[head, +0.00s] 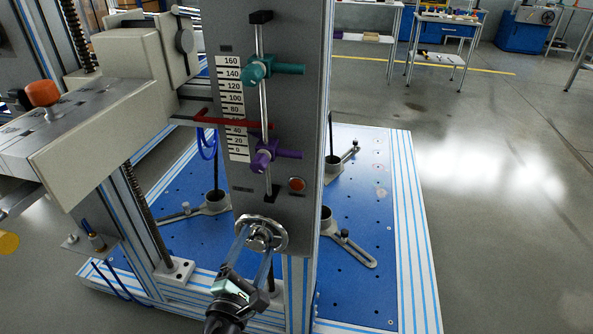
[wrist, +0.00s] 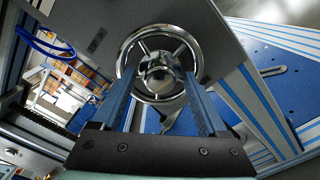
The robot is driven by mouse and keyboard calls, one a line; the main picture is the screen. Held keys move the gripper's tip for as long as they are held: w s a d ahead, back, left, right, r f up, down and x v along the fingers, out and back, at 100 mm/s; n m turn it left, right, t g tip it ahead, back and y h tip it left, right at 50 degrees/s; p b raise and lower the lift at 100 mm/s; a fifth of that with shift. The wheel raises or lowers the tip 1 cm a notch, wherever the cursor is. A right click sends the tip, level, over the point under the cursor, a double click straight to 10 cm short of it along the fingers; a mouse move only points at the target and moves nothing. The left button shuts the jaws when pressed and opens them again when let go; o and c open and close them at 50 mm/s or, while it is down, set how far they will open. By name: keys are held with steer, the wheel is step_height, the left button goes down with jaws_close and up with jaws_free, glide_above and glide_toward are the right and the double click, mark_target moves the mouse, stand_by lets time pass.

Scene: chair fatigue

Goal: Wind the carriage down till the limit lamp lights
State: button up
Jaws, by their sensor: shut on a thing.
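The handwheel (head: 281,240) is a chrome spoked wheel low on the grey panel (head: 235,208). My gripper (head: 257,238) is shut on its hub, one finger each side, also in the wrist view, where the wheel (wrist: 158,32) faces me. The beige carriage (head: 110,110) is at left. Its red pointer (head: 225,121) crosses the scale (head: 230,80) near 60, covering that mark. A purple stop (head: 264,156) sits below the pointer near 0, a teal stop (head: 258,69) above it near 140. The limit lamp (head: 297,184) is a dull orange-red dome without visible glow.
A blue bed plate (head: 355,210) with grey clamp feet (head: 347,250) surrounds the column. A lead screw (head: 145,215) stands left of the panel. An orange knob (head: 43,93) tops the carriage's grey part. Open floor lies right; trolleys and benches stand behind.

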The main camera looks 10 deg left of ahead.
steer(key=shift+w+d+r+n, duration=0.35)
steer(key=shift+w+r, duration=0.1)
steer(key=shift+w, duration=0.3)
steer(key=shift+r+n+p, duration=0.25)
steer(key=shift+n+p, duration=0.5)
steer(key=shift+n, duration=0.1)
steer(key=n+p, duration=0.1)
steer(key=n, duration=0.2)
steer(key=shift+p, duration=0.35)
steer(key=shift+f+n, duration=0.3)
steer(key=shift+n, duration=0.5)
steer(key=o, duration=1.2)
steer(key=shift+c, duration=0.2)
steer(key=shift+s+f+p, duration=0.3)
steer(key=shift+s+p, duration=0.15)
steer(key=shift+s, duration=0.15)
steer(key=shift+s+a+f+p, duration=0.1)
steer(key=shift+s+a+p, duration=0.1)
steer(key=shift+s, duration=0.8)
steer(key=shift+s+a+f+p, duration=0.1)
steer(key=shift+s+p, duration=0.1)
steer(key=shift+s, duration=0.75)
